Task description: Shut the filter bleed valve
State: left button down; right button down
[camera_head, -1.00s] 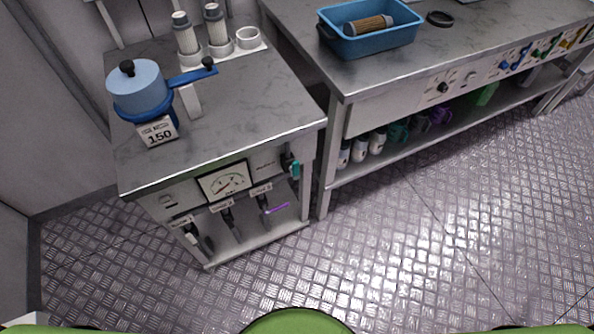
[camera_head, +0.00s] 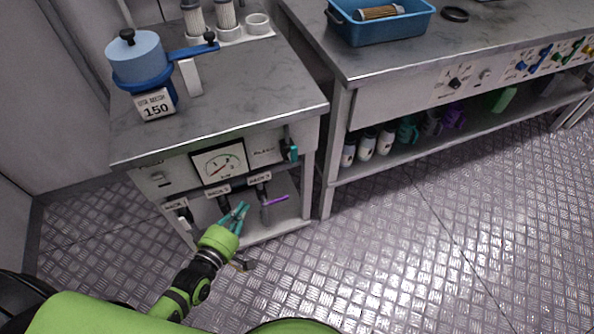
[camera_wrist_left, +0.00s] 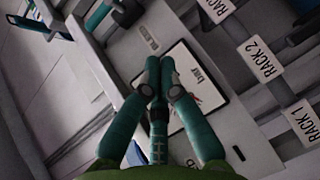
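The filter bleed valve (camera_head: 290,150) is on the upper right of the left cabinet's front, a black body with a teal lever pointing down. A small label, too blurred to read surely, sits to its left. In the left wrist view its teal lever (camera_wrist_left: 97,18) shows at the top left, apart from my fingers. My left gripper (camera_head: 238,214) is in front of the cabinet, below and left of the valve. In the left wrist view its teal fingertips (camera_wrist_left: 160,66) meet with nothing between them, in front of the gauge. My right gripper is not in view.
A pressure gauge (camera_head: 219,162) is left of the valve. Below it hang three rack valves, one with a purple lever (camera_head: 275,200). A blue filter housing (camera_head: 138,60) stands on the cabinet top. A bench (camera_head: 400,55) with a blue bin (camera_head: 385,30) is on the right.

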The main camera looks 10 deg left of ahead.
pick_arm(q)
notch_tip(320, 180, up, 6)
jog(key=w+d+n+t+h, duration=0.1)
jog(key=n, duration=0.1)
jog(key=shift+d+t, duration=0.4)
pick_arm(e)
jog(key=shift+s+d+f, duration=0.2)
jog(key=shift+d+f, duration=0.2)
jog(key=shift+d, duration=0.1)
pick_arm(q)
jog(key=shift+w, duration=0.1)
send_near(292, 153)
jog(key=w+a, duration=0.4)
jog(key=w, duration=0.1)
jog(key=w+d, duration=0.1)
jog(key=w+d+f, duration=0.1)
jog(key=d, duration=0.1)
jog(key=shift+w+d, duration=0.2)
jog(key=shift+d, duration=0.05)
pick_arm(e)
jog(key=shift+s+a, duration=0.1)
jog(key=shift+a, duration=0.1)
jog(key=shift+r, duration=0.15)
